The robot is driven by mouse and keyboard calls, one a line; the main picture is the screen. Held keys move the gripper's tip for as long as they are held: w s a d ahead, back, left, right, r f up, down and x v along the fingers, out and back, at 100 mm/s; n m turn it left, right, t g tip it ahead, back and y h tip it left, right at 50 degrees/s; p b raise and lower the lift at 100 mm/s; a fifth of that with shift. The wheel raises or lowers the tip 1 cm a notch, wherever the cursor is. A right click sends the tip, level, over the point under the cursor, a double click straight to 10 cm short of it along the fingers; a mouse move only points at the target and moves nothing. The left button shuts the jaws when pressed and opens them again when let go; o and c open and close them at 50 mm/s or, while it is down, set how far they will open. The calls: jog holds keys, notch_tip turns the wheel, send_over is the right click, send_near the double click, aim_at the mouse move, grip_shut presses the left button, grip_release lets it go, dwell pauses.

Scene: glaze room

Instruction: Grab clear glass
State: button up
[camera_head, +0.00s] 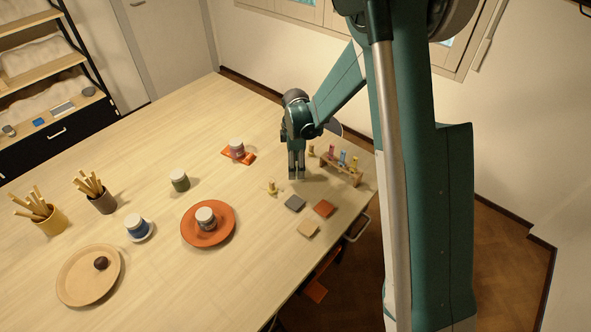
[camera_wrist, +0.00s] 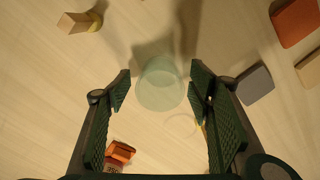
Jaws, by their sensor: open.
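The clear glass (camera_wrist: 160,85) shows in the wrist view as a pale green, see-through round shape. It lies between and just past the two fingertips, with a gap to each side. My gripper (camera_wrist: 160,90) is open and empty around that line, pointing down. In the head view my gripper (camera_head: 296,174) is low over the right part of the table. I cannot make out the glass there; the gripper hides that spot or it is too faint.
The table (camera_head: 150,180) is pale wood. Grey (camera_head: 295,202), terracotta (camera_head: 323,208) and beige (camera_head: 307,229) tiles lie near the gripper. A rack of coloured vials (camera_head: 342,172) stands close on the right. A small yellowish piece (camera_head: 271,188) and a jar on an orange mat (camera_head: 237,148) are left.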

jog(key=shift+c, duration=0.3)
jog(key=c, duration=1)
jog(key=shift+r, duration=0.1)
jog(key=shift+r+b, duration=0.35)
jog(key=shift+r, duration=4.6)
